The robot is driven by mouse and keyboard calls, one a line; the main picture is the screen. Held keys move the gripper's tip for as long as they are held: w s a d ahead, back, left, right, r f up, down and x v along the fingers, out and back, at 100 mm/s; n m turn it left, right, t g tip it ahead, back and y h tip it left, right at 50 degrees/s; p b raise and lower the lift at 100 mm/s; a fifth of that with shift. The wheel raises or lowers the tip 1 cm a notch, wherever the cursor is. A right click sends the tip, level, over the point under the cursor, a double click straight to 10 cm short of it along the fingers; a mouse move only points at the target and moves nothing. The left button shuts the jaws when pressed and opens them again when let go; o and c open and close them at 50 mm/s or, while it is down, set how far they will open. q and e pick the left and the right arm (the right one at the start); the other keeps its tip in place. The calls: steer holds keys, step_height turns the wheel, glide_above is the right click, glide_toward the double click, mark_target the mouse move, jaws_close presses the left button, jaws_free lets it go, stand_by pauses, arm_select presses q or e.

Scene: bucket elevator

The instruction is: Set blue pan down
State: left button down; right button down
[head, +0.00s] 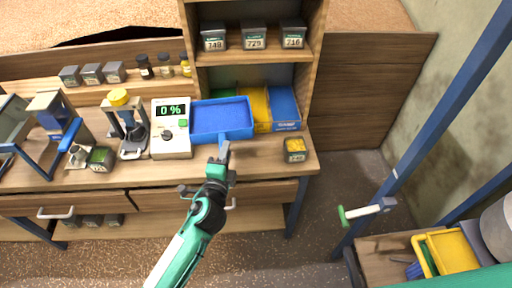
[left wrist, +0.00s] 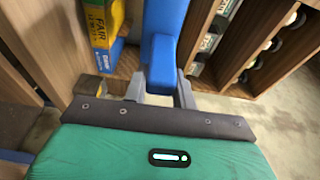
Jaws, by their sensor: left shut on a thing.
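The blue pan (head: 221,117) is a shallow rectangular tray with a short handle toward me. It is in front of the shelf unit, right of the white meter reading "0 %" (head: 171,128). My left gripper (head: 222,152) is shut on the pan's handle. In the left wrist view the blue handle (left wrist: 160,62) sits between the two grey fingers (left wrist: 160,92). I cannot tell whether the pan's underside touches the bench. My right gripper is not in view.
Yellow (head: 256,108) and blue (head: 284,107) boxes stand right of the pan. A small jar (head: 294,149) is at the bench's right end. A press with a yellow knob (head: 119,97) stands left of the meter. The bench top (head: 262,160) is bare in front of the boxes.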

mark_target(245, 131)
arm_select(q)
steer(key=shift+m+h, duration=0.4)
steer(key=d, duration=0.1)
steer(key=w+d, duration=0.1)
steer(key=d, duration=0.1)
steer(key=w+d, duration=0.1)
steer(key=shift+w+d+r, duration=0.1)
steer(key=shift+d+r, duration=0.1)
steer(key=shift+r, duration=0.15)
step_height(245, 131, down, 19)
steer(key=b, duration=1.1)
steer(key=shift+r, duration=0.15)
steer(key=c, duration=1.1)
jaws_free()
steer(key=shift+a+f, duration=0.1)
steer(key=shift+f, duration=0.1)
steer(key=shift+c, duration=0.2)
